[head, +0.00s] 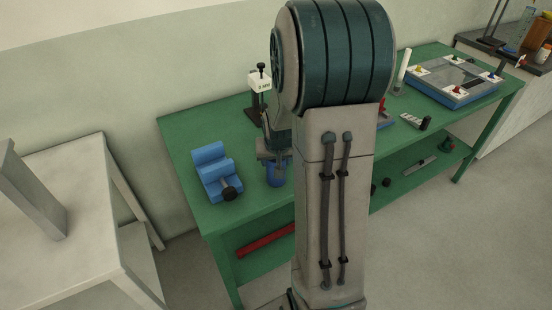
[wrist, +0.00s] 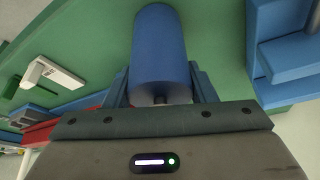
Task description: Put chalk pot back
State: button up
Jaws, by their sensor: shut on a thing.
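A blue cylindrical pot, seemingly the chalk pot (head: 276,177), is at my gripper (head: 274,162) over the left part of the green table (head: 190,125). In the wrist view the blue pot (wrist: 160,45) sits between the two fingers of my gripper (wrist: 160,88), which are shut on it. The pot looks upright in the head view. I cannot tell whether its base touches the tabletop. My arm hides the middle of the table.
A blue stepped block (head: 210,163) with a black knob lies left of the pot. A black stand with a white label (head: 260,82) is behind. A framed blue tray (head: 455,80) lies at the far right end. A red bar (head: 265,240) is on the lower shelf.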

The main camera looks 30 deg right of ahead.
jog(key=shift+f, duration=0.2)
jog(key=o, duration=1.1)
jog(key=shift+o, duration=0.2)
jog(key=shift+r, duration=0.15)
jog(key=shift+s+r, duration=0.1)
jog(key=shift+r, duration=0.4)
jog(key=v, duration=1.1)
jog(key=s+a+r+n+g+y, duration=0.1)
jog(key=s+a+n, duration=0.3)
jog(key=s+a, duration=0.8)
jog(key=s+r, duration=0.1)
jog(key=s, duration=0.2)
jog(key=shift+a+y, duration=0.3)
jog(key=shift+s, duration=0.1)
